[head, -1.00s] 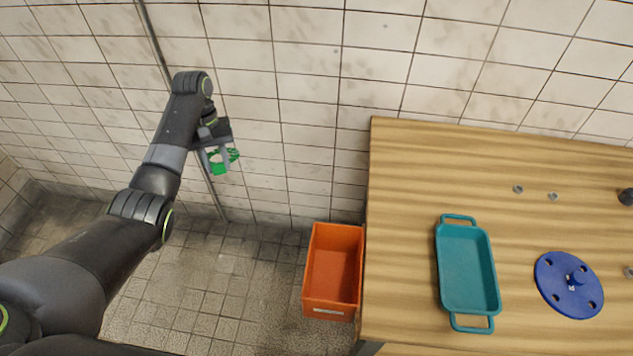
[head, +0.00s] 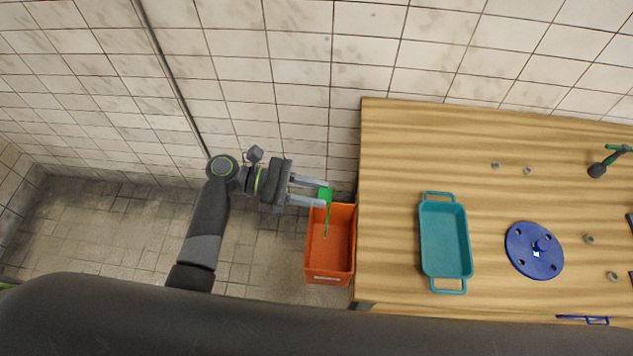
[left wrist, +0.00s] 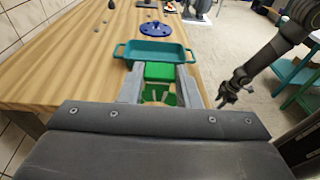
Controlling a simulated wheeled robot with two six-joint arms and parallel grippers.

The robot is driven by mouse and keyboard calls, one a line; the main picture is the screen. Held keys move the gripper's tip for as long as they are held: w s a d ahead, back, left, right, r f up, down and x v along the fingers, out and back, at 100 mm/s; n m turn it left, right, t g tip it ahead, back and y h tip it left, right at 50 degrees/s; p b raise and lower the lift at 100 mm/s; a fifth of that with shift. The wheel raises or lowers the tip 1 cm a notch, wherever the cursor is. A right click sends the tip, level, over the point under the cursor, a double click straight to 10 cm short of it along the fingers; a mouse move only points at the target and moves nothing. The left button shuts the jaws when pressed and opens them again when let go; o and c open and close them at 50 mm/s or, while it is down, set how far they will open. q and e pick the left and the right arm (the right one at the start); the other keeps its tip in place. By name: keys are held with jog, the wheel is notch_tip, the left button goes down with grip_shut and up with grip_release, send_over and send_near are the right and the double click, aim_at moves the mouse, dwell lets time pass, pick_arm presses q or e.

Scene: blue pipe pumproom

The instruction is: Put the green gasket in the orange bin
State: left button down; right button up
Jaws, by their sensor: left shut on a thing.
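The green gasket (head: 325,194) is held between the fingers of my left gripper (head: 326,194). Its thin edge hangs down below the fingertips in the head view. In the left wrist view the gasket (left wrist: 160,73) shows between the two grey fingers, partly hidden by them. The orange bin (head: 316,279) stands beside the left edge of the wooden table, open at the top. The gasket appears over the bin's back left part; its height above the bin is hard to tell. My right gripper (left wrist: 228,98) shows small and dark at the right of the left wrist view.
The wooden table (head: 400,150) is right of the bin. It bears a teal tray (head: 445,240), a blue flange (head: 534,250), several small nuts and a dark tool with a green handle (head: 612,160). A tiled wall (head: 290,90) is behind. Floor left of the bin is clear.

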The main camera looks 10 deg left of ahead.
pick_arm(q)
jog(key=shift+s+d+f+t+h+b, duration=0.25)
jog(key=shift+d+f+t+h+b, duration=0.1)
jog(key=shift+f+b, duration=0.2)
notch_tip(320, 180, down, 8)
jog(key=b, duration=0.6)
jog(key=shift+b, duration=0.35)
jog(key=shift+r, duration=0.1)
jog(key=c, duration=1)
grip_release()
